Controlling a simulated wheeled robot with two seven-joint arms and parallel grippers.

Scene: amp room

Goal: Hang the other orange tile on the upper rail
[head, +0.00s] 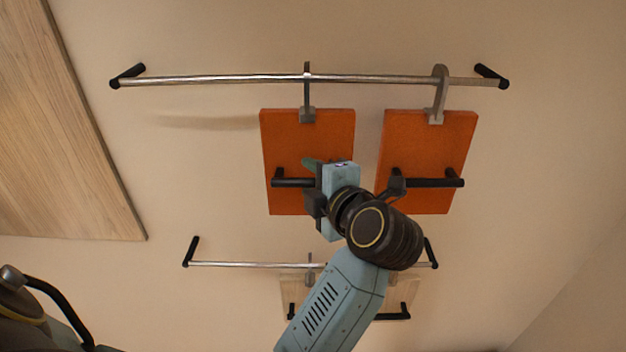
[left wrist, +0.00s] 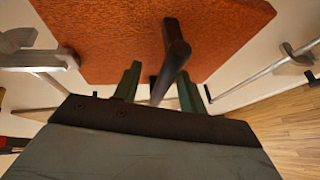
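In the head view two orange tiles hang side by side below the upper rail (head: 210,79). The left tile (head: 285,145) has its hook (head: 307,90) across the rail, and the right tile (head: 428,150) has its curved hook (head: 439,90) over it. Each tile has a black bar handle. My left gripper (head: 318,180) is at the left tile's handle (head: 292,182) and hides part of it. In the left wrist view the green fingers (left wrist: 160,88) stand apart on either side of the black handle (left wrist: 174,55), with gaps visible. My right gripper is not in view.
A lower rail (head: 235,264) carries pale wooden tiles (head: 405,290), partly hidden by my left arm. A wooden panel (head: 60,130) is on the left. The upper rail is clear left of the left hook. Black brackets (head: 491,76) end the rail.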

